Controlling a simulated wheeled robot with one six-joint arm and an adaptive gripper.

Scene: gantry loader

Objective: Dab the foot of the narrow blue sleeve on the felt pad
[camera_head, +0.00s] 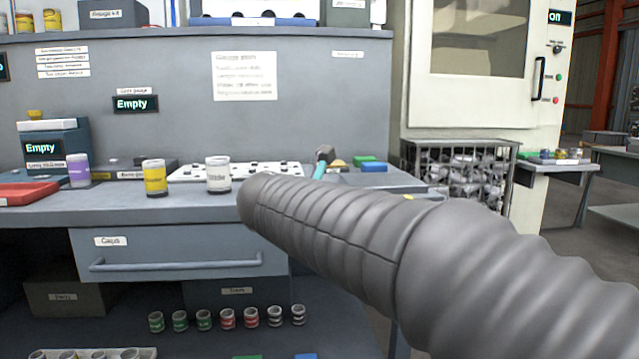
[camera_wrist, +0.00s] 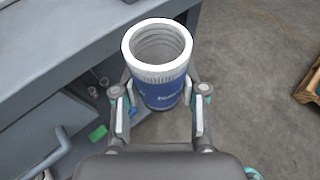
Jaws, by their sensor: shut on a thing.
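In the wrist view a blue sleeve (camera_wrist: 165,92) with a white rim and open threaded mouth stands between the fingers of my gripper (camera_wrist: 163,112). The fingers are shut on its sides. The mouth faces the camera and the sleeve's foot is hidden below. It appears held off the bench, over the floor beside the bench edge. In the head view my grey arm hides the gripper and sleeve. I cannot clearly identify the felt pad; a green flat block (camera_head: 370,159) and a blue one (camera_head: 373,168) lie at the bench's right end.
On the bench (camera_head: 215,207) stand a white cup (camera_head: 218,176), a yellow cup (camera_head: 155,179) and a purple cup (camera_head: 79,171). A white perforated plate (camera_head: 190,173) lies behind them. A wire bin (camera_head: 460,175) stands to the right. Several small cups sit on the lower shelf.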

